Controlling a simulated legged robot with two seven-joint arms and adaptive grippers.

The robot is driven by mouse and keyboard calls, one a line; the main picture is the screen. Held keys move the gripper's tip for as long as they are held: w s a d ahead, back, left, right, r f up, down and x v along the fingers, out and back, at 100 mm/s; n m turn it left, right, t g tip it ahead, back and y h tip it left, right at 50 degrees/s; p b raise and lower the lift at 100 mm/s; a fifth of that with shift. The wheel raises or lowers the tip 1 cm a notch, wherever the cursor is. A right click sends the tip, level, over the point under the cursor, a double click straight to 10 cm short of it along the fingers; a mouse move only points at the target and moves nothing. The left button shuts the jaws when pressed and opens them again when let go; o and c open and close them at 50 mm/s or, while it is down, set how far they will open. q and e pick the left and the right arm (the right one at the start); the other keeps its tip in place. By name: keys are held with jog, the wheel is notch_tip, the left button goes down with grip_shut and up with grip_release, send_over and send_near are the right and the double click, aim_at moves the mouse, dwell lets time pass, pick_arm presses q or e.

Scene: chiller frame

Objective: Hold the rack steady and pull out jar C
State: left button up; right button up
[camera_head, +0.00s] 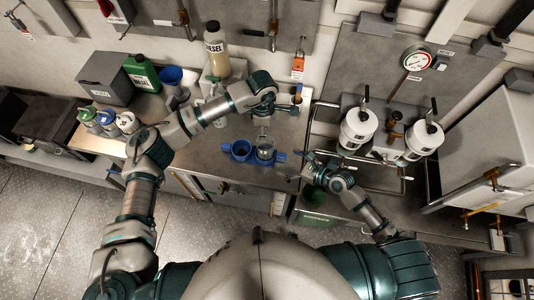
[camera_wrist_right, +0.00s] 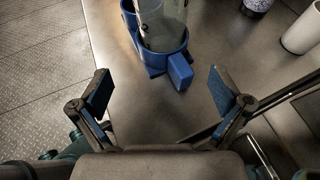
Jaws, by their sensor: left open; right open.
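A blue rack (camera_head: 238,156) with round holders stands on the grey counter below the middle of the head view. A clear glass jar (camera_head: 265,150) sits in its right holder; I cannot read a letter on it. The left holder looks empty. My left gripper (camera_head: 262,128) is above the jar, pointing down, open; whether it touches the jar is unclear. My right gripper (camera_head: 300,168) is open, to the right of the rack. In the right wrist view, the rack's blue handle tab (camera_wrist_right: 180,71) lies ahead of the open, empty right gripper (camera_wrist_right: 162,92), with the jar (camera_wrist_right: 160,22) behind it.
Small labelled jars (camera_head: 107,121), a green can (camera_head: 141,73), a blue cup (camera_head: 172,77) and a diesel bottle (camera_head: 216,48) stand at the back left. White filter canisters (camera_head: 359,130) and a metal rail stand to the right. The counter (camera_head: 210,150) left of the rack is clear.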

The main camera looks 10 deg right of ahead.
aim_at(272, 156)
jog(key=x, duration=1)
jog(key=shift+w+d, duration=0.15)
jog(key=shift+d, duration=0.05)
jog(key=shift+w+a+f, duration=0.1)
jog(key=shift+w+a, duration=0.05)
jog(key=shift+a, duration=0.3)
jog(key=shift+d, duration=0.25)
jog(key=shift+c, duration=1.4)
jog(key=shift+d, duration=0.3)
jog(key=c, duration=0.8)
